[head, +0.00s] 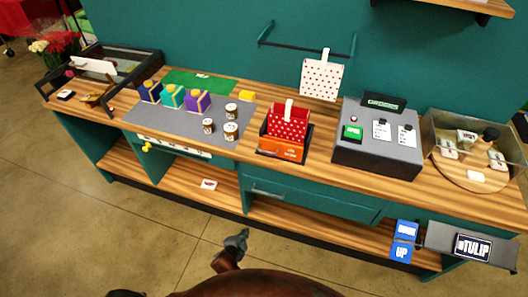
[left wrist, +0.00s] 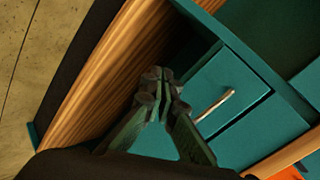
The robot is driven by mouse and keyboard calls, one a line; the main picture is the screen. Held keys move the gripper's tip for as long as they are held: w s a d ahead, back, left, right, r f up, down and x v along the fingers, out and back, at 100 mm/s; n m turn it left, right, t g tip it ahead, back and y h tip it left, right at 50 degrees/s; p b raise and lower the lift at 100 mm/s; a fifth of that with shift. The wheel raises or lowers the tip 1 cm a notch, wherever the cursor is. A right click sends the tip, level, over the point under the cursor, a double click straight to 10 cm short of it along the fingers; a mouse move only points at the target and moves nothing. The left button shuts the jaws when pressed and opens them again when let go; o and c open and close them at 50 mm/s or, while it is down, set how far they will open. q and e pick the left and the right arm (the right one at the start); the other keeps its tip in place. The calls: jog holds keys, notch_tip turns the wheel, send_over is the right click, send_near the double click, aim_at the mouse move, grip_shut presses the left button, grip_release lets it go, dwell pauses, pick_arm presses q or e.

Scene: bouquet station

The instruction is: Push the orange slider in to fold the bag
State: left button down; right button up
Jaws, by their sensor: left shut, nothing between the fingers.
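The orange slider (head: 280,149) sits at the front of a dark holder on the counter, below a red bag with white dots (head: 288,124). The bag stands upright in the holder with a pale strip rising from its top. My left gripper (head: 237,241) is shut and empty, low in front of the counter and well apart from the slider. In the left wrist view its fingertips (left wrist: 160,76) are together before the teal cabinet front. A small orange patch (left wrist: 288,173) shows at that view's bottom right corner. My right gripper is not in view.
A teal drawer with a metal handle (head: 267,191) is below the slider. A grey console (head: 377,137) stands to the right of the holder, and a grey mat (head: 180,130) with boxes and cups lies to the left. A white dotted bag (head: 322,78) hangs behind. Open floor lies in front.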

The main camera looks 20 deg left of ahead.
pick_arm(q)
jog(key=w+d+r+m+t+p, duration=0.1)
jog(key=w+r+m+t, duration=0.15)
jog(key=r, duration=0.95)
jog(key=w+d+r+m+t+p, duration=0.1)
jog(key=w+r+p, duration=0.15)
jog(key=r, duration=0.85)
jog(key=w+d+r+m+t+p, duration=0.1)
jog(key=w+r+t, duration=0.15)
jog(key=r, duration=0.95)
jog(key=w+f, duration=0.3)
jog(key=w, duration=1)
jog(key=shift+w+d, duration=0.2)
jog(key=shift+w, duration=0.1)
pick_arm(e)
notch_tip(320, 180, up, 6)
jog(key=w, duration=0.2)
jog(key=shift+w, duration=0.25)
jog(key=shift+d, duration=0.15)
